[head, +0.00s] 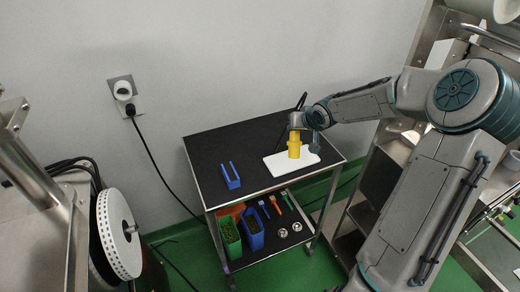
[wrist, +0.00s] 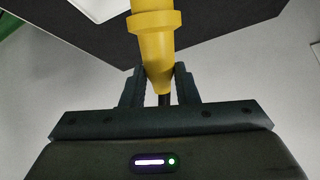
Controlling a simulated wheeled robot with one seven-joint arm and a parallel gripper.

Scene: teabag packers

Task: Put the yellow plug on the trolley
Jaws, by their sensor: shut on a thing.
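My gripper (head: 298,127) is over the right part of the trolley in the head view. The trolley (head: 210,153) has a black top and a lower shelf. Whether the plug touches the board or hangs above it, I cannot tell.
A white board (head: 276,168) lies on the trolley top. A blue holder (head: 231,178) stands to its left. The lower shelf holds a green bin (head: 230,237), a blue bin (head: 252,232) and small tools. The left and back of the top are bare. A white reel (head: 119,235) stands at left.

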